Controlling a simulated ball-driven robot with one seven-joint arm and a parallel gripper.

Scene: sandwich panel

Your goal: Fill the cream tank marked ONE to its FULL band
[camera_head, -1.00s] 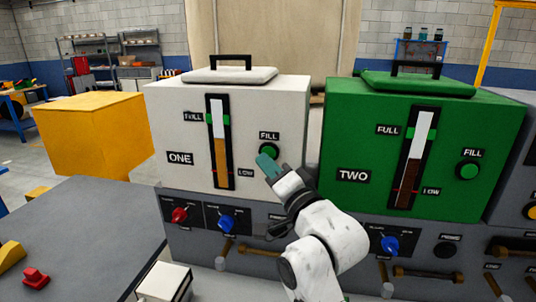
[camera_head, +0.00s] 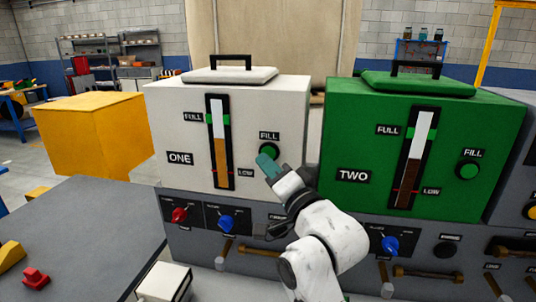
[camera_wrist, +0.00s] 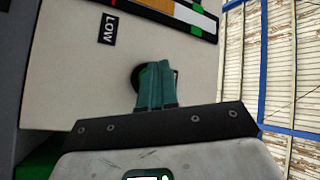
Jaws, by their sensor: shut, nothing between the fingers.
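The cream tank marked ONE (camera_head: 180,125) stands left of the green tank TWO. Its gauge (camera_head: 220,140) shows an amber column with its top a little below the green FULL band (camera_head: 226,119), white above it. The green FILL button (camera_head: 269,151) is on the tank's front, right of the gauge. My gripper (camera_head: 267,163) is shut and empty, its teal fingertips at the button and covering part of it. In the wrist view the closed fingers (camera_wrist: 157,85) lie over the dark button ring; whether they press it cannot be told.
The green tank TWO (camera_head: 350,140) has its own FILL button (camera_head: 467,171) to the right. Below the tanks is a grey panel with a red knob (camera_head: 179,215), blue knobs (camera_head: 227,222) and brass handles. A dark table (camera_head: 90,235) is at left.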

